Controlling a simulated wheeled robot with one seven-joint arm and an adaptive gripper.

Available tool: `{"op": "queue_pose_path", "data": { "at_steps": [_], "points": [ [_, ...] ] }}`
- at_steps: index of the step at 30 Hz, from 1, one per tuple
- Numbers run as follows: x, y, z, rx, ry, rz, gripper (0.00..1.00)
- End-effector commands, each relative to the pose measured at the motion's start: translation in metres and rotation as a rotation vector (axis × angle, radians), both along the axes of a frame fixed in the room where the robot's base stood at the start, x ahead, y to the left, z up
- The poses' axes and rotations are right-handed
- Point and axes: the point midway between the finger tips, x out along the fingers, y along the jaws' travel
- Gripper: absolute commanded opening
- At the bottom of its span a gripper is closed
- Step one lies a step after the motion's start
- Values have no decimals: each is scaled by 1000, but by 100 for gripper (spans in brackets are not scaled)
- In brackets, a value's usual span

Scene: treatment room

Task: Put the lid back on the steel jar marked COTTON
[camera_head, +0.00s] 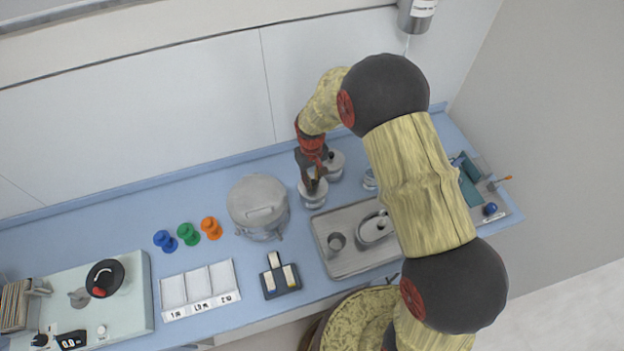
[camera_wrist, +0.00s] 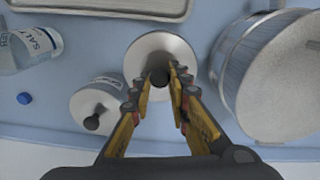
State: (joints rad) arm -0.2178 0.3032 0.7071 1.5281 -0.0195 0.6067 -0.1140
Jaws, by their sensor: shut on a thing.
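My gripper (camera_head: 313,184) reaches down over the back of the counter, to the right of the large steel pot. In the wrist view its fingers (camera_wrist: 162,80) are shut on the dark knob of a round steel lid (camera_wrist: 150,50). In the head view a round steel jar or lid (camera_head: 313,199) shows directly under the fingers. I cannot tell whether the lid rests on a jar or is held just above one. A second steel jar with a knobbed lid (camera_wrist: 92,108) stands close beside it, also seen in the head view (camera_head: 336,163). No COTTON marking is readable.
The large steel pot (camera_head: 258,207) stands close on the left. A steel tray (camera_head: 345,269) with vessels lies in front. Three coloured knobbed pieces (camera_head: 188,234) stand farther left.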

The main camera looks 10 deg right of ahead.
Motion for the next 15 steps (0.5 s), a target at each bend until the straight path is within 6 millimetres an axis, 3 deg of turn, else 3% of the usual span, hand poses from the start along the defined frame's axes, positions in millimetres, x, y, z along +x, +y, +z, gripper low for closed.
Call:
{"op": "queue_pose_path", "data": {
  "at_steps": [11, 12, 15],
  "points": [
    [0, 0, 0, 0, 0, 0, 0],
    [0, 0, 0, 0, 0, 0, 20],
    [0, 0, 0, 0, 0, 0, 26]
  ]
}}
